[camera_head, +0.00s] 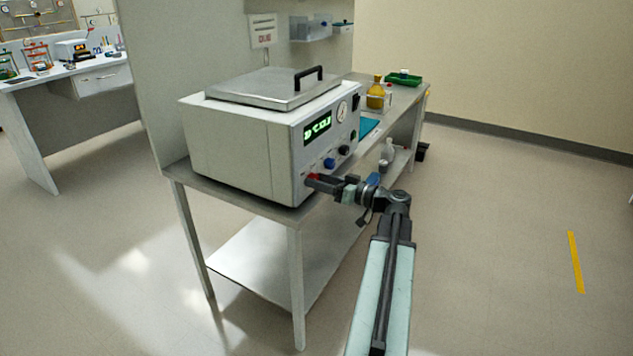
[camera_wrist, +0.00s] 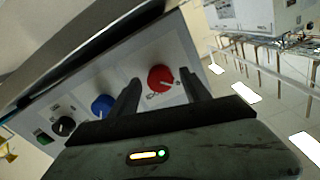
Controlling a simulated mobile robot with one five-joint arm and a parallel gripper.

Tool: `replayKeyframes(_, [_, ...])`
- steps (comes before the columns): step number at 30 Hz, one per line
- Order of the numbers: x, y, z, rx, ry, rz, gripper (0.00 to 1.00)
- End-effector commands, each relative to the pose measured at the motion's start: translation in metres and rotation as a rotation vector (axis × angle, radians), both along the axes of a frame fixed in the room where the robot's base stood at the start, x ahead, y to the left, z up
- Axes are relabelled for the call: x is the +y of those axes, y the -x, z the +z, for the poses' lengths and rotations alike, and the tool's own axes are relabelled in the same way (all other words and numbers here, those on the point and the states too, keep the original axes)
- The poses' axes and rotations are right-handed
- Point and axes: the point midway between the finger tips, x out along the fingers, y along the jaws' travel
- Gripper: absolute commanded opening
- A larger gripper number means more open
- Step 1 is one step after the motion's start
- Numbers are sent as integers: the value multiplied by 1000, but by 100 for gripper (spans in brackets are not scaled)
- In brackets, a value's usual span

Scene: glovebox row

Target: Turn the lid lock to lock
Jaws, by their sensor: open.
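The lid lock looks to be the red knob (camera_wrist: 160,78) with a white pointer line on the machine's front panel; its label is too small to read. In the head view only a bit of red (camera_head: 312,177) shows at the tip of my gripper. My gripper (camera_wrist: 165,88) is open, with one finger on each side of the red knob in the wrist view. I cannot tell whether the fingers touch it. The white box-shaped machine (camera_head: 235,150) stands on a bench, its metal lid (camera_head: 262,86) with a black handle closed on top.
A blue knob (camera_head: 329,163) and a black knob (camera_head: 344,150) sit beside the red one. A gauge (camera_head: 342,111) and a green display (camera_head: 318,128) are above. A yellow bottle (camera_head: 376,95) and a green tray (camera_head: 404,79) stand farther along the bench. The floor to the right is clear.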

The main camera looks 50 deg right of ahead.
Motion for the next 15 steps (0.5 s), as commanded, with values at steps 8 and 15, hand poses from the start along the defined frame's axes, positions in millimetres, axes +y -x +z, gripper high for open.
replayKeyframes(8, [2,-6,0,1,0,1,55])
replayKeyframes(15, [3,-6,0,0,0,2,0])
